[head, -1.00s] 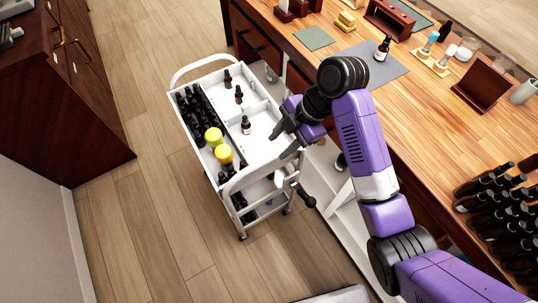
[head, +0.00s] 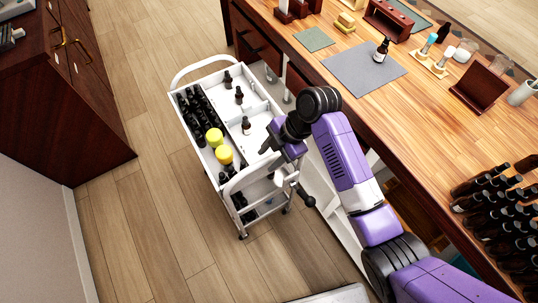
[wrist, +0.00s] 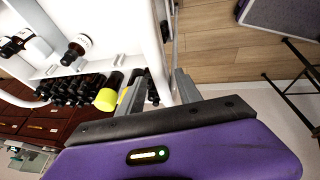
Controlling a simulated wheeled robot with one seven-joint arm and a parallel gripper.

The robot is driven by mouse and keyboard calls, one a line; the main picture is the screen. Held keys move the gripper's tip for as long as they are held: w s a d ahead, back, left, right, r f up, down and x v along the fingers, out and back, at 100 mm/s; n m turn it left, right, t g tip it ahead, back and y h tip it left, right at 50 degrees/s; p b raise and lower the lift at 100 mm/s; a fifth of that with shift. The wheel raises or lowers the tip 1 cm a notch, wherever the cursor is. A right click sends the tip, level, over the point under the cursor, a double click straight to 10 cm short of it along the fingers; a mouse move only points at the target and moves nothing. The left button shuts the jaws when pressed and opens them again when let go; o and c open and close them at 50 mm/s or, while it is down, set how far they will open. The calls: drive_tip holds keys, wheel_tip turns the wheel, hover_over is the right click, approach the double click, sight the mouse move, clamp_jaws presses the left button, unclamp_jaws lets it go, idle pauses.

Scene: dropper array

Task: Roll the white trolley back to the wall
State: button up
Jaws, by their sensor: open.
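The white trolley (head: 206,72) stands on the wood floor beside the workbench. Its top tray holds rows of dark bottles (head: 196,115), two yellow-capped jars (head: 219,146) and a few loose dropper bottles (head: 246,125). My gripper (head: 268,146) is open and hangs over the trolley's near right corner, close to its near handle. In the wrist view a white upright of the trolley (wrist: 153,45) runs near the open fingers (wrist: 160,88). I cannot tell whether it lies between them or whether anything touches.
The workbench (head: 440,110) fills the right side, with a grey mat (head: 362,72), racks and many brown bottles (head: 490,200). A dark cabinet (head: 65,110) stands at the left beside a pale wall (head: 30,210). Floor (head: 160,220) between them and the trolley is clear.

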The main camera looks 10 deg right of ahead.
drive_tip(key=shift+a+f, duration=0.1)
drive_tip(key=shift+f, duration=0.1)
drive_tip(key=shift+c, duration=0.2)
clamp_jaws()
idle(1.3)
